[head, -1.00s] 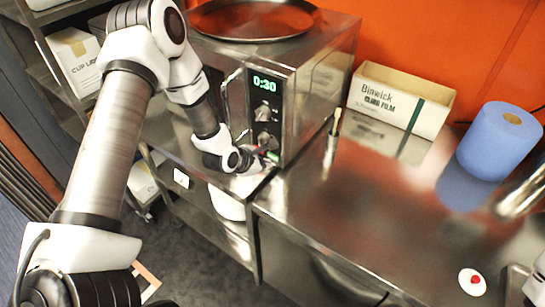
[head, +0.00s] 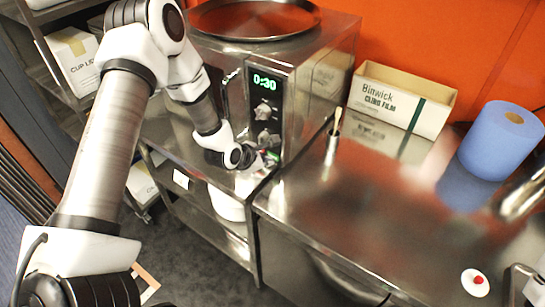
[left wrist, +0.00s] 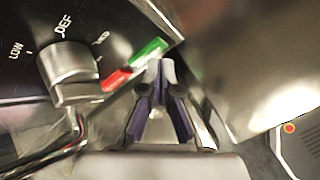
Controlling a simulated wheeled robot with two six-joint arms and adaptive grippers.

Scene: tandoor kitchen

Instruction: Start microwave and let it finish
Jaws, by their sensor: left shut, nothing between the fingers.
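The steel microwave (head: 312,95) stands at the back of the steel counter. Its green display (head: 265,79) reads 0:30, with two knobs below it. In the left wrist view, a knob (left wrist: 68,68) marked LOW and DEF is beside a red button (left wrist: 116,79) and a green button (left wrist: 148,51). My left gripper (left wrist: 163,72) is shut and empty, its fingertips close to the lower right of the green button. I cannot tell whether they touch it. In the head view, the left gripper (head: 262,158) is at the bottom of the control panel and partly covers the buttons.
A round metal tray (head: 254,17) lies on top of the microwave. To the right are a cling film box (head: 401,100), a blue roll (head: 496,143) and a brush-like tool (head: 334,135). A white disc with a red button (head: 475,282) is at the lower right. The middle counter is clear.

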